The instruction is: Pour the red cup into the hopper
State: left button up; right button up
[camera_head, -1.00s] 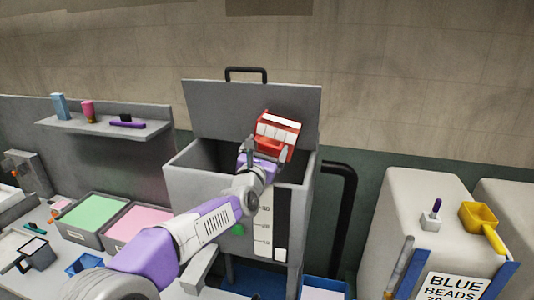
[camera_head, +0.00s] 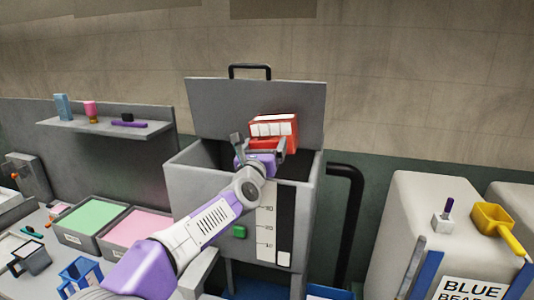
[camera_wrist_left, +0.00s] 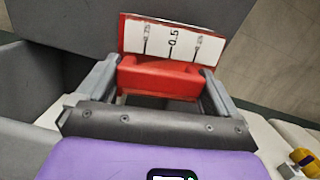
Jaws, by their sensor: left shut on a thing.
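The red cup (camera_head: 283,124) has a white scale label on its side and a red handle. It is held above the open grey hopper (camera_head: 187,191), near the raised lid. My left gripper (camera_head: 260,147) is shut on the cup's handle. In the left wrist view the cup (camera_wrist_left: 130,38) and its handle (camera_wrist_left: 158,78) lie between the two fingers (camera_wrist_left: 160,85). The cup looks close to level in the head view. Its contents are hidden. My right gripper is not in view.
The hopper's lid (camera_head: 240,100) stands open behind the cup. A black pipe (camera_head: 355,220) runs on the hopper's right side. A bead bin (camera_head: 415,205) with a yellow scoop (camera_head: 492,219) stands at the right. Green (camera_head: 97,215) and pink (camera_head: 143,226) trays sit at the left.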

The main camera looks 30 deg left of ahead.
pick_arm(q)
jog(key=shift+s+a+r+n+g+y+b, duration=0.15)
jog(key=shift+a+r+n, duration=0.1)
jog(key=shift+n, duration=0.4)
jog(key=shift+a+r+n+g+y+b, duration=0.15)
jog(key=shift+a+n+y, duration=0.1)
jog(key=shift+n, duration=0.45)
jog(key=shift+s+a+r+n+y+b, duration=0.1)
jog(key=shift+a+r+n, duration=0.15)
jog(key=shift+n, duration=0.4)
jog(key=shift+f, duration=0.1)
